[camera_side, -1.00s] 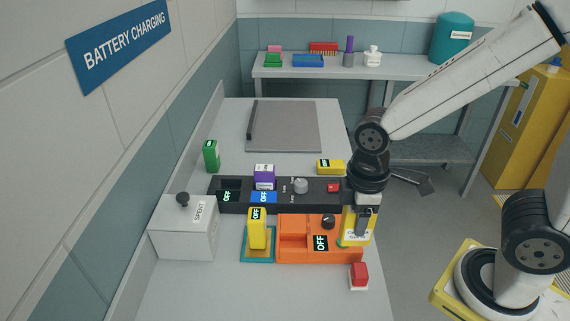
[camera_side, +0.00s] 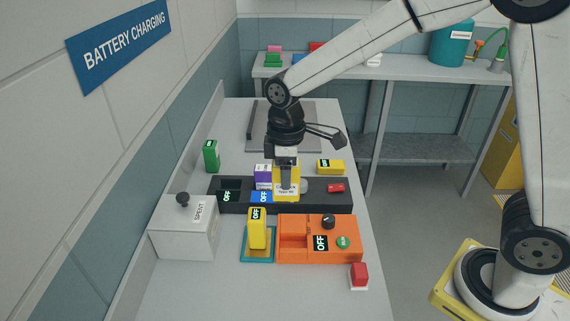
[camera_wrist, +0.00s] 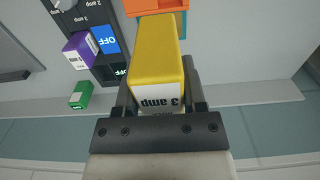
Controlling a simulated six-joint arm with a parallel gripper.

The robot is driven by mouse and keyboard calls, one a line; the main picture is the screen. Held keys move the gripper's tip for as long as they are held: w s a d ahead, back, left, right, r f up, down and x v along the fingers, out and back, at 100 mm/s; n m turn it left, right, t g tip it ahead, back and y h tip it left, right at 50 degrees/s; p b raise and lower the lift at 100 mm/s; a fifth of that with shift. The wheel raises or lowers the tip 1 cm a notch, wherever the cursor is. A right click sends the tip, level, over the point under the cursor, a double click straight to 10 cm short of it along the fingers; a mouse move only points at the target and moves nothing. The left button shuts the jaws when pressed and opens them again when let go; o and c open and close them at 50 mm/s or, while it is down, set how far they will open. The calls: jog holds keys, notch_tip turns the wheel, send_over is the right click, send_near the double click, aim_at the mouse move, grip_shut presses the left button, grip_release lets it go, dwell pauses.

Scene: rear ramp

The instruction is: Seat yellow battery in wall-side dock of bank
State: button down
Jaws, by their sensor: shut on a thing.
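My gripper (camera_side: 287,185) is shut on a yellow battery (camera_side: 286,170), held upright in front of the middle of the black bank in the side view. In the wrist view the held battery (camera_wrist: 158,60) shows a "3 amp" label between the fingers of my gripper (camera_wrist: 160,88). The bank (camera_side: 318,203) has an empty-looking wall-side dock (camera_side: 230,184) at its left end, with an "OFF" display. A purple battery (camera_side: 263,173) stands in the dock beside it, behind a blue "OFF" display. My gripper hides part of the bank's controls.
Another yellow battery (camera_side: 257,232) stands on a teal base (camera_side: 256,258) beside an orange unit (camera_side: 290,252). A green battery (camera_side: 211,155) stands near the wall, behind the bank. The grey spent box (camera_side: 185,242) is front left. A yellow block (camera_side: 331,167) lies behind the bank.

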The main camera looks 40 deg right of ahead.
jog(key=w+f, duration=0.4)
jog(key=w, duration=0.8)
jog(key=w+d+f, duration=0.1)
jog(key=w+f, duration=0.3)
jog(key=w, duration=0.8)
jog(key=shift+f, duration=0.4)
jog(key=shift+w+f, duration=0.1)
jog(key=shift+f, duration=2.85)
jog(key=shift+f, duration=0.3)
jog(key=shift+c, duration=0.4)
grip_release()
jog(key=shift+f, duration=0.1)
